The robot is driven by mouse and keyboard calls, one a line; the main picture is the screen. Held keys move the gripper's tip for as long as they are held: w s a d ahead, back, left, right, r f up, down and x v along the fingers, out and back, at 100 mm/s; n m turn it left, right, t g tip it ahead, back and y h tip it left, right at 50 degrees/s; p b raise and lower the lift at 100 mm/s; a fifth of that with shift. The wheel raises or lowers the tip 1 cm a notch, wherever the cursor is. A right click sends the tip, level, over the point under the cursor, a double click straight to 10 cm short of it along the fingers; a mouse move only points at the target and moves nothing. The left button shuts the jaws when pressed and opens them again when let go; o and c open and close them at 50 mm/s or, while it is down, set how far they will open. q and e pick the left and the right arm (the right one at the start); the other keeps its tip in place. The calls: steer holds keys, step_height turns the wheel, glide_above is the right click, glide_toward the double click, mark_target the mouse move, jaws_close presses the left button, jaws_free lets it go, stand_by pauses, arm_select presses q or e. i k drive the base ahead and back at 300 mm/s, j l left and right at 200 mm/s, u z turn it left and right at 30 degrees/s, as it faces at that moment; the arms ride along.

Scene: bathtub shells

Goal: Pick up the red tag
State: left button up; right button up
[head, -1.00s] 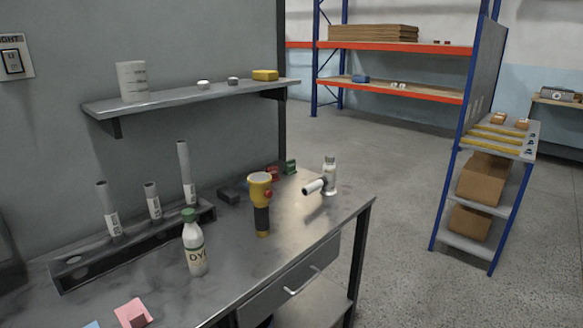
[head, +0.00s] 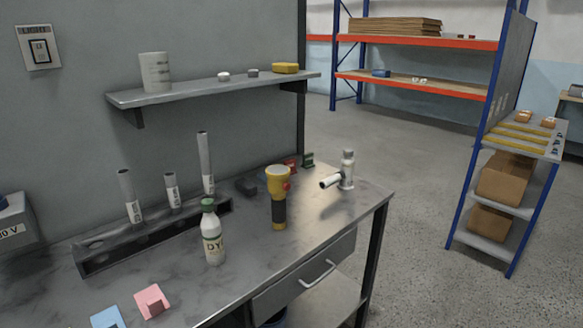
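A pink-red square tag (head: 152,301) with a small raised block on it lies flat near the lower left of the metal workbench (head: 190,285) in the head view. It is the only tag of a reddish colour that I can make out. A light blue tag (head: 107,318) of similar shape lies just left of it, partly cut off by the bottom edge. Neither of my grippers shows in the head view.
A dye bottle (head: 213,240) stands behind the tag, with a dark rack of tubes (head: 150,240) to its left. A wall shelf (head: 215,88) hangs above.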

mark_target(290, 163)
steer(key=i+l+z, duration=0.75)
steer(key=i+z, duration=0.25)
steer(key=i+l+z, duration=0.15)
steer(key=i, duration=0.65)
steer(key=i+l+z, duration=0.2)
steer(key=i, duration=0.65)
steer(key=i+u, duration=0.6)
steer(key=u, duration=0.2)
steer(key=i+u, duration=0.4)
steer(key=i+l+u, duration=0.15)
steer(key=u, duration=0.2)
steer(key=l, duration=0.1)
